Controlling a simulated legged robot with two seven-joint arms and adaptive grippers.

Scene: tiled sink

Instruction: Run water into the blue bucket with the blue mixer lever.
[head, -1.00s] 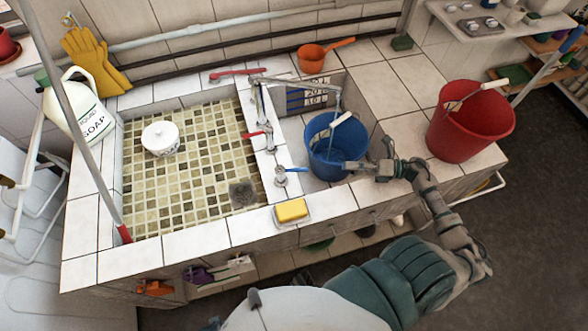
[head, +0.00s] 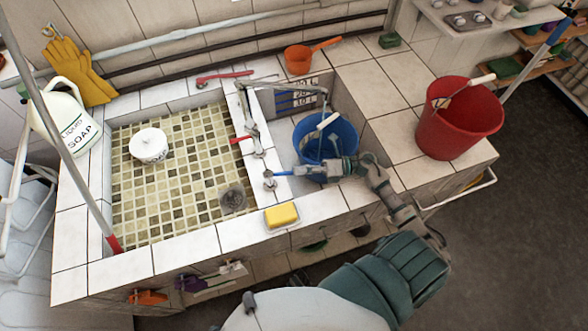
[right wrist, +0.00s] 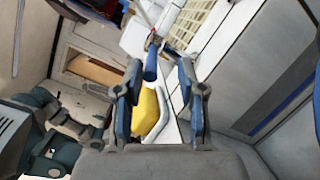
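The blue bucket (head: 343,140) stands in the right basin under the metal spout (head: 290,86), with a white-handled brush in it. A thin pale line hangs from the spout's end toward the bucket; I cannot tell if it is running water. The blue mixer lever (head: 284,173) points right from its tap on the divider's front end. My right gripper (head: 308,171) is just right of the lever's tip, in front of the bucket. In the right wrist view, the gripper (right wrist: 158,72) is open, and the blue lever (right wrist: 150,66) shows between and beyond its fingers. My left gripper is out of view.
A yellow sponge (head: 281,215) lies on a dish on the front rim, close to my right gripper. A red bucket (head: 455,130) stands on the tiles at right. An orange scoop (head: 298,60) sits behind.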

